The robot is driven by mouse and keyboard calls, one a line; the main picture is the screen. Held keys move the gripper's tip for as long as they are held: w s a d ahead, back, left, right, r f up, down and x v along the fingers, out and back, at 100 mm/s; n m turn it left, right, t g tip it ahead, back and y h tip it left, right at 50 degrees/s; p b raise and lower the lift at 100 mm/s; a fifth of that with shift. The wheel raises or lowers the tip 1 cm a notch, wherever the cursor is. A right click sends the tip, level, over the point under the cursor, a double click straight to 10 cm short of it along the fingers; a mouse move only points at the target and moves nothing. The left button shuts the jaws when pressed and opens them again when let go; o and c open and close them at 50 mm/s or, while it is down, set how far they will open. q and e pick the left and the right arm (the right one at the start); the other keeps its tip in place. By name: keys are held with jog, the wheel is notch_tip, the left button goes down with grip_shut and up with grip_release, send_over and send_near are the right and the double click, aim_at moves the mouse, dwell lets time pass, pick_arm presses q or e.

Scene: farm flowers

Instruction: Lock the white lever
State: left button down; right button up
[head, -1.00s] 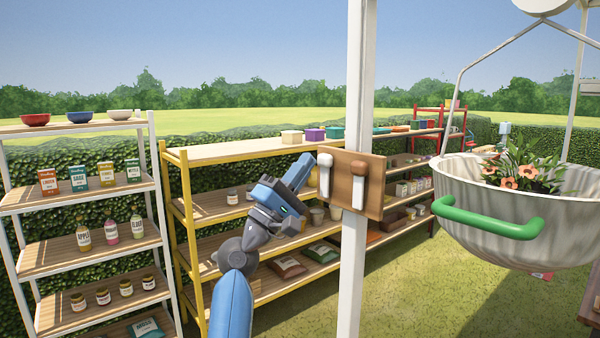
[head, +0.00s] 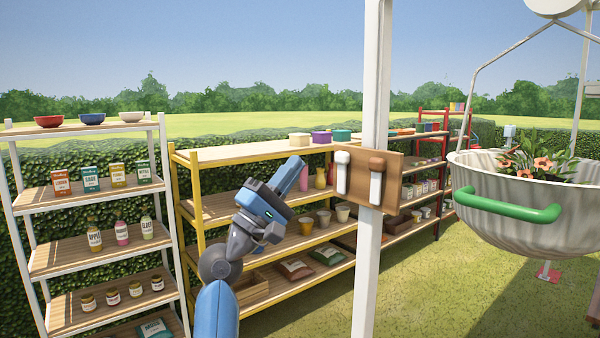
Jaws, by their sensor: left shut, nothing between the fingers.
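A wooden board (head: 358,190) is fixed to a white post in the head view. It carries two upright levers side by side. The left lever (head: 342,172) looks white with a white knob at its top. The right lever (head: 376,187) is white below with a brown top. My left gripper (head: 298,166) is shut and empty, pointing up and right. In the picture it is just left of the board, apart from both levers. My right gripper is not in view.
The white post (head: 371,270) stands upright in front of shelves. A large whitish hanging basin (head: 520,225) with a green handle (head: 507,206) and flowers is at the right. A yellow-framed shelf (head: 250,152) stands behind my left arm, and a white shelf (head: 85,200) stands at the left.

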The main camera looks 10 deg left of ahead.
pick_arm(q)
jog(key=s+a+b, duration=0.1)
jog(key=s+a, duration=0.3)
jog(key=shift+s, duration=0.35)
jog(key=shift+s+a+r, duration=0.1)
jog(key=shift+s, duration=0.05)
